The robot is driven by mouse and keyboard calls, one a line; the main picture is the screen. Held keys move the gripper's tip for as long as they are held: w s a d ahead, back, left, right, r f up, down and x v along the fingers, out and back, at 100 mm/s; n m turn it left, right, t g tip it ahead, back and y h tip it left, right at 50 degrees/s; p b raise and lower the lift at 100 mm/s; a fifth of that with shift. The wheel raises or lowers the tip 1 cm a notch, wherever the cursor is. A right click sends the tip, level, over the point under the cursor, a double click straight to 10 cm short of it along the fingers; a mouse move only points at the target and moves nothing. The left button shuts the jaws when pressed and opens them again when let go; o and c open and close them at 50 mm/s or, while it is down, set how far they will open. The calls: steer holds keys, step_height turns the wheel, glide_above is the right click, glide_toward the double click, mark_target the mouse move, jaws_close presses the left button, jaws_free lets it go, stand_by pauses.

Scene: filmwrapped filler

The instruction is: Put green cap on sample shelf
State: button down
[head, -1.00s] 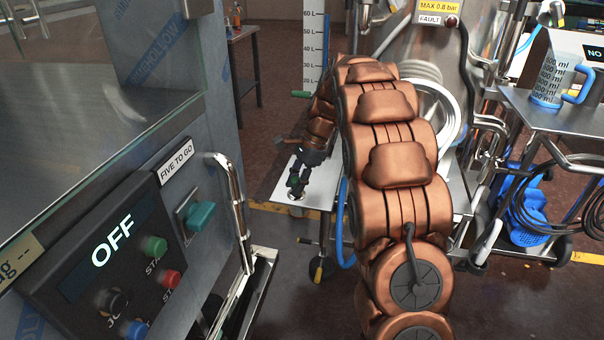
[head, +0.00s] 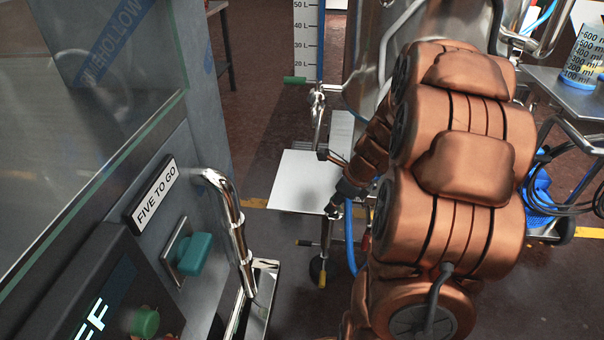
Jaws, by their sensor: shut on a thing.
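My gripper (head: 333,208) is small and dark in the head view, at the right edge of a flat pale shelf (head: 296,180) that looks like the sample shelf. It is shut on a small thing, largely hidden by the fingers. A greenish tint shows there, but I cannot tell for sure that it is the green cap. No loose green cap shows on the shelf, whose visible top is bare. My copper-coloured arm covers what lies to the right of the gripper.
A graduated column with a green-handled valve (head: 294,79) stands behind the shelf. At the left is a machine with a teal switch (head: 195,254) and a chrome handle (head: 232,225). A steel table with a measuring jug (head: 585,60) stands at the right.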

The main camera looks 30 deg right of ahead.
steer(key=shift+w+f, duration=0.1)
steer(key=shift+f, duration=0.05)
steer(key=w+b, duration=0.1)
steer(key=w, duration=0.4)
steer(key=w+d+f+b, duration=0.1)
steer(key=w, duration=0.4)
steer(key=w+d+b, duration=0.1)
steer(key=w, duration=0.4)
steer(key=shift+w+f, duration=0.25)
steer(key=shift+w, duration=0.1)
step_height(320, 180, down, 4)
steer(key=shift+a+r+b, duration=0.1)
steer(key=shift+r+b, duration=0.05)
steer(key=shift+b, duration=0.9)
steer(key=shift+r, duration=0.1)
steer(key=shift+p, duration=0.3)
steer(key=c, duration=0.9)
jaws_free()
